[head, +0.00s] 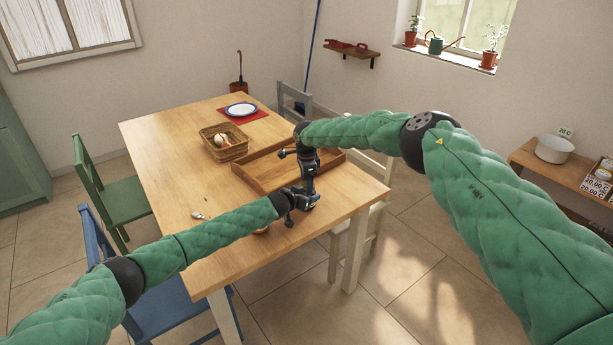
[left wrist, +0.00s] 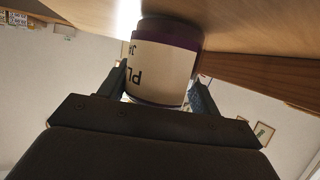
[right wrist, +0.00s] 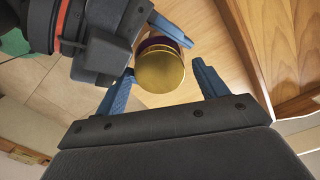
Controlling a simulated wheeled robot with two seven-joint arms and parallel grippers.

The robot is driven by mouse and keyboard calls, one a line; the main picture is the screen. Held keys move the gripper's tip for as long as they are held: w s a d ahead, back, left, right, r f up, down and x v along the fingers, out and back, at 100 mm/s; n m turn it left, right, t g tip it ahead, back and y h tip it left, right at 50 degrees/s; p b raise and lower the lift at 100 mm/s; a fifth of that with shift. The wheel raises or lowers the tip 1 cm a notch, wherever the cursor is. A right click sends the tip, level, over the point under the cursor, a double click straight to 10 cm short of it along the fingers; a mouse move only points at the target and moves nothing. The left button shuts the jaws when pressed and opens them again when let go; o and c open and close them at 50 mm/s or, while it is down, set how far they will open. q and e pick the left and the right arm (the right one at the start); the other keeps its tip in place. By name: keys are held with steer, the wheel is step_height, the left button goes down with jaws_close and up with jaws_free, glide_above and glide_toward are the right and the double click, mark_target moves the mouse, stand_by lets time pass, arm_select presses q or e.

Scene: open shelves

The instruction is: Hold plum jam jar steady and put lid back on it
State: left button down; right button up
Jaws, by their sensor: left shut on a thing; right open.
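The plum jam jar (left wrist: 160,62), dark purple with a cream label, is between the fingers of my left gripper (left wrist: 160,88), which is shut on it. The jar appears upside down in the left wrist view, close to the wooden tabletop. In the right wrist view, the round gold lid (right wrist: 160,71) lies over the jar's top. I cannot tell whether it is fully seated. My right gripper (right wrist: 165,75) is open above, with the lid between its spread fingers. In the head view, both grippers meet near the table's front right part, and they hide the jar and lid.
A shallow wooden tray (head: 240,173) lies just behind the grippers on the table (head: 165,150). Chairs surround the table. The table's left part is clear.

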steer(key=shift+f, duration=0.1)
steer(key=c, duration=1)
steer(key=o, duration=1.1)
steer(key=shift+r, duration=2.3)
steer(key=o, duration=0.5)
step_height(320, 180, up, 12)
steer(key=shift+f, duration=0.1)
